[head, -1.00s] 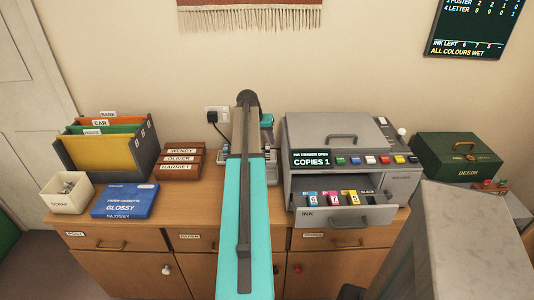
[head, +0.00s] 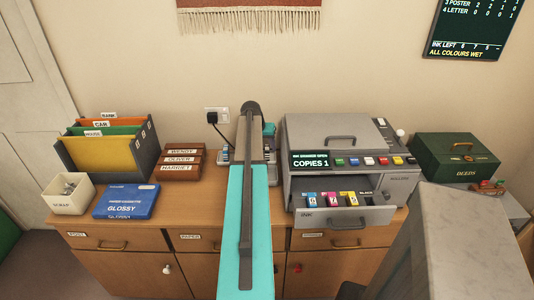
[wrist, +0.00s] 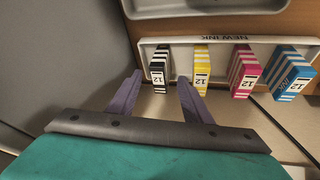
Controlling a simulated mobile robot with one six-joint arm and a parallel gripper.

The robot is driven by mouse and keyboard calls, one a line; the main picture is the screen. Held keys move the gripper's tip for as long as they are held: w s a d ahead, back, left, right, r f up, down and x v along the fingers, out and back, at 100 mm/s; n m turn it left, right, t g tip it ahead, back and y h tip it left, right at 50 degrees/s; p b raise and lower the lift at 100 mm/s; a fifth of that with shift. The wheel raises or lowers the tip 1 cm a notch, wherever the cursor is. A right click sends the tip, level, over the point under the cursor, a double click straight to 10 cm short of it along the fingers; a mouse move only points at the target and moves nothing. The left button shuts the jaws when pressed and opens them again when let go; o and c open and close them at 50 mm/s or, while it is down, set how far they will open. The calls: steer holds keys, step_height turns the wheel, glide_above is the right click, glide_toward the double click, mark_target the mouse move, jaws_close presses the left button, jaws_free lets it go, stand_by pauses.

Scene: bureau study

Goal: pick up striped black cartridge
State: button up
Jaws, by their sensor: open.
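The striped black cartridge (wrist: 158,65) stands in the white "NEW INK" tray (wrist: 222,43) in the wrist view, at the tray's left end, with black and white bands and a "12" label. My gripper (wrist: 160,78) is open, its two purple fingers pointing at the black cartridge. The left fingertip is just left of it and the right one just right of it. Contact cannot be told. In the head view my arm hides the gripper and this cartridge.
Striped yellow (wrist: 201,67), magenta (wrist: 243,72) and cyan (wrist: 291,75) cartridges stand to the right in the same tray. A grey wall (wrist: 55,60) rises close on the left. In the head view, the copier (head: 340,135) has its ink drawer (head: 345,214) open.

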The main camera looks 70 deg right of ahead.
mark_target(266, 149)
stand_by(0.5)
jaws_close()
steer(key=shift+r, duration=0.1)
step_height(266, 149, up, 10)
steer(key=b, duration=0.2)
stand_by(0.7)
stand_by(0.5)
